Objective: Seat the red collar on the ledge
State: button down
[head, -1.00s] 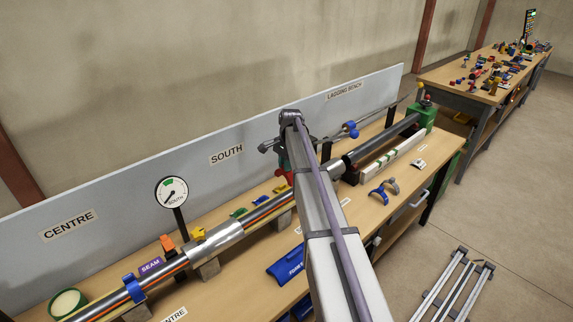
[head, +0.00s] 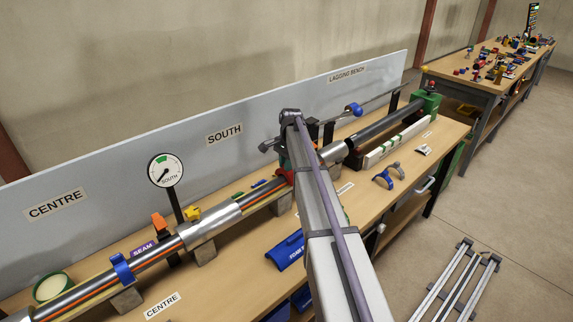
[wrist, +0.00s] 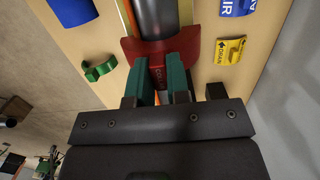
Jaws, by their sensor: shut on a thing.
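The red collar (wrist: 152,50) is a curved saddle with a lettered tab, seen from above in the wrist view. My gripper (wrist: 162,85) is shut on this tab with its two green fingers. The collar lies across the dark grey pipe (wrist: 158,16); whether it touches the pipe I cannot tell. In the head view a bit of red collar (head: 283,163) shows at the pipe beside my arm, which hides most of the gripper. I cannot make out the ledge; the collar and fingers may cover it.
In the wrist view a green clip (wrist: 98,70), a yellow lettered block (wrist: 230,50) and blue pieces lie beside the pipe. In the head view a gauge (head: 165,170) stands behind the pipe. Blue (head: 382,180) and grey clamps lie on the bench's right part.

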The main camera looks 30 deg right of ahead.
jog(key=shift+f+b, duration=0.45)
jog(key=c, duration=1)
grip_release()
jog(key=r+p, duration=0.7)
jog(key=d+r+p, duration=0.1)
jog(key=r+p, duration=0.2)
jog(key=shift+w+d+r+p, duration=0.1)
jog(key=shift+w+r+p, duration=0.1)
jog(key=shift+r+p, duration=0.2)
jog(key=shift+s+n, duration=0.15)
jog(key=shift+n, duration=0.65)
jog(key=s+a+f+n+b, duration=0.2)
jog(key=s+a+n, duration=0.2)
jog(key=s+a, duration=0.4)
jog(key=s+a+f+n+h+b, duration=0.1)
jog(key=s+a+n, duration=0.3)
jog(key=s, duration=0.9)
jog(key=s+a+f+n+b, duration=0.2)
jog(key=s+a+n, duration=0.3)
jog(key=s+a, duration=0.5)
jog(key=shift+s+a+f+b, duration=0.2)
jog(key=shift+a+f, duration=0.05)
jog(key=shift+a, duration=0.15)
jog(key=shift+s+a+f+b, duration=0.15)
jog(key=shift+a+f+b, duration=0.05)
jog(key=shift+a, duration=0.2)
